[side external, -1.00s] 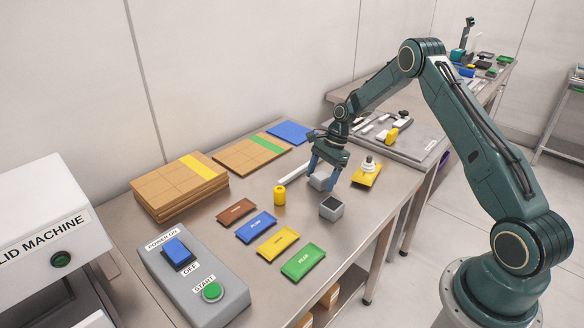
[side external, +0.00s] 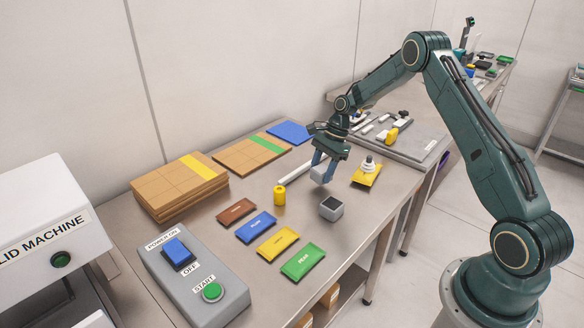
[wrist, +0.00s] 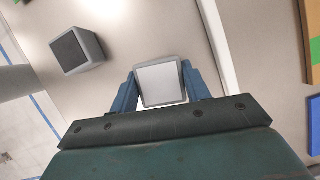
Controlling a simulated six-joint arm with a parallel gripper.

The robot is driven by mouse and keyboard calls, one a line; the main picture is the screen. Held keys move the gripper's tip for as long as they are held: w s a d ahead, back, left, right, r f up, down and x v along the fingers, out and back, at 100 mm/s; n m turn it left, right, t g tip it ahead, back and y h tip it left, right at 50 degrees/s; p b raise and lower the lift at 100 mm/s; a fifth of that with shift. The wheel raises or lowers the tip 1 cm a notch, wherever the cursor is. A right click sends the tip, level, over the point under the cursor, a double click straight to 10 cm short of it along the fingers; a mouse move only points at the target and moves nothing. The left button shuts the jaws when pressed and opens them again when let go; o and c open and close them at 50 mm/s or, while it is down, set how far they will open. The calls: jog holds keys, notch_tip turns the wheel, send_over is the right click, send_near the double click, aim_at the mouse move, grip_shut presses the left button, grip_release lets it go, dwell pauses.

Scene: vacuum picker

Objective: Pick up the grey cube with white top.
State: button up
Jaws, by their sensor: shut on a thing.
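The grey cube with white top (side external: 321,173) is between the blue fingers of my gripper (side external: 324,163) in the side external view. In the wrist view the cube (wrist: 161,83) shows its white top, with one finger of my gripper (wrist: 160,86) against each of two opposite sides. The gripper is shut on it. The cube appears a little above the metal table (side external: 300,218). A second grey cube, with a dark top (side external: 331,207), sits on the table in front of it and shows at the upper left of the wrist view (wrist: 77,50).
Several coloured packets, including a green one (side external: 303,261), lie nearer the front.

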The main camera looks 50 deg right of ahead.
aim_at(322, 169)
notch_tip(322, 169, up, 18)
jog(key=shift+f, duration=0.15)
dwell(0.3)
dwell(0.5)
